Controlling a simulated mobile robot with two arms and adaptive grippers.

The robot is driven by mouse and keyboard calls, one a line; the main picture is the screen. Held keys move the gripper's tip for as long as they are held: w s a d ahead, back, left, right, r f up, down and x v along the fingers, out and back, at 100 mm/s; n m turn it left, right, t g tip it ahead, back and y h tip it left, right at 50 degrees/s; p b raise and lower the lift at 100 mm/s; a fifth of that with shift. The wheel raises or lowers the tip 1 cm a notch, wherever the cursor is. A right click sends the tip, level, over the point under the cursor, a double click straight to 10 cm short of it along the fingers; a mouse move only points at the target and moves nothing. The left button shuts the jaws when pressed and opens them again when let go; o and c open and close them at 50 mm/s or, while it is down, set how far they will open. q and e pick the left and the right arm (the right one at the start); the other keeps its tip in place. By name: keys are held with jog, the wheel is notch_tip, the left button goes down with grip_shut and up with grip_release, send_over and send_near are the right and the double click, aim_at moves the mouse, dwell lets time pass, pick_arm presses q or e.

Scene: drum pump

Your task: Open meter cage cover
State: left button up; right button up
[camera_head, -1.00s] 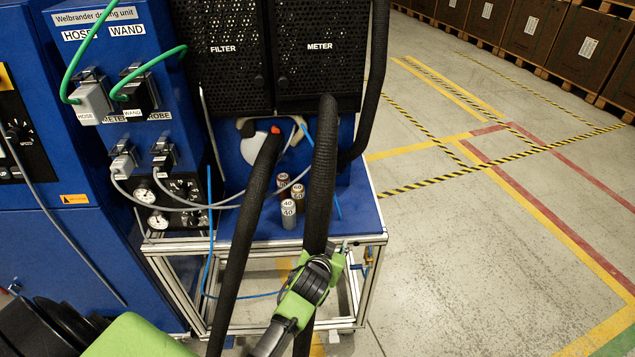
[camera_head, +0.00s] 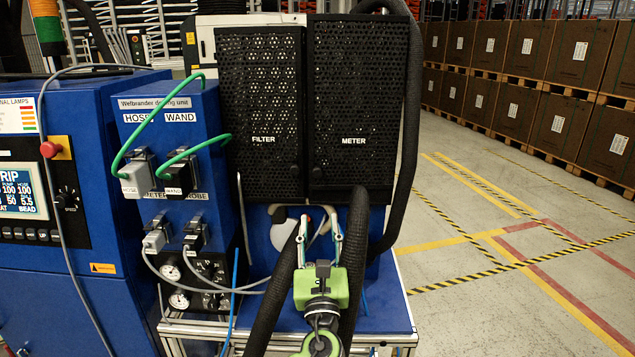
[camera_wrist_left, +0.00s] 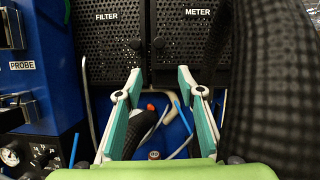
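The meter cage cover (camera_head: 357,110) is a black perforated panel marked METER, upright and closed beside the black panel marked FILTER (camera_head: 262,115). My right gripper is not in view.
Thick black hoses (camera_head: 278,290) rise close around my left gripper, and one (camera_wrist_left: 265,90) fills the right of the wrist view. The blue dosing unit (camera_head: 165,105) with green cables stands left. Open floor (camera_head: 470,300) lies right, with stacked brown boxes (camera_head: 540,130) behind.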

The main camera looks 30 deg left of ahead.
aim_at(317, 176)
pick_arm(q)
jog(key=shift+m, duration=0.3)
jog(key=p+x, duration=0.1)
jog(key=x, duration=0.3)
jog(key=p+x, duration=0.1)
jog(key=x, duration=0.3)
jog(key=r+p+x, duration=0.1)
jog(key=p+x, duration=0.1)
jog(key=x, duration=0.3)
jog(key=shift+s+d, duration=0.15)
jog(key=shift+s, duration=0.1)
jog(key=shift+w+a+r, duration=0.15)
jog(key=shift+w+a, duration=0.15)
jog(key=shift+w, duration=0.1)
grip_shut()
